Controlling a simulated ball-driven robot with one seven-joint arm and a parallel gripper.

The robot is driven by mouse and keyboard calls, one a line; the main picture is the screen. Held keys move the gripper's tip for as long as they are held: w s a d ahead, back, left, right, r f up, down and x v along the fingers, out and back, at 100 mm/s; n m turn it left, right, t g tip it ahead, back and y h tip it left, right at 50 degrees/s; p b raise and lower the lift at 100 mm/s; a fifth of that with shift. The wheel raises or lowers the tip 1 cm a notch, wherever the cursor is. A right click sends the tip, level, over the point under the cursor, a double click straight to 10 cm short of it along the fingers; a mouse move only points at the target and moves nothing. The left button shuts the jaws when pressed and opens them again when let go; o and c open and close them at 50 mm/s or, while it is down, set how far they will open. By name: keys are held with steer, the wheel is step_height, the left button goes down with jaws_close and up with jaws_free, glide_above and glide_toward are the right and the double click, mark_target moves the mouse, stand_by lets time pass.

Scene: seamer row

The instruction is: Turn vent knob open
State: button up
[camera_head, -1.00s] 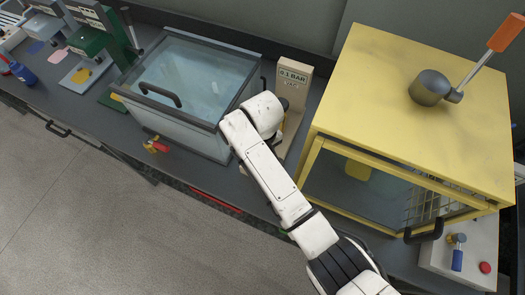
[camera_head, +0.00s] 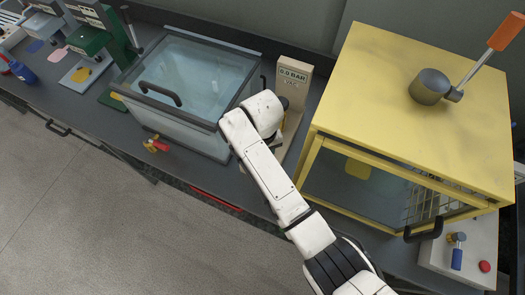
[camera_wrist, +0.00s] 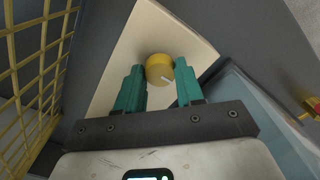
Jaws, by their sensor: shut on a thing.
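The yellow vent knob (camera_wrist: 159,69) sits on a cream panel (camera_wrist: 135,45) in the wrist view, with a pale pointer mark on its face. My gripper (camera_wrist: 160,78) has its two teal fingers on either side of the knob, shut on it. In the head view the cream unit (camera_head: 290,85) carries a display reading about 0.0 BAR with smaller letters below. My arm hides the knob and most of my gripper in the head view.
A glass-lidded chamber (camera_head: 185,85) with a black handle stands left of the cream unit. A yellow cage machine (camera_head: 400,110) with an orange-tipped lever stands close on the right. A red and yellow valve (camera_head: 156,145) is at the chamber's front.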

steer(key=o, duration=1)
steer(key=shift+o, duration=0.2)
steer(key=shift+r, duration=0.1)
step_height(320, 180, up, 11)
steer(key=shift+f+b, duration=0.2)
steer(key=shift+b, duration=0.1)
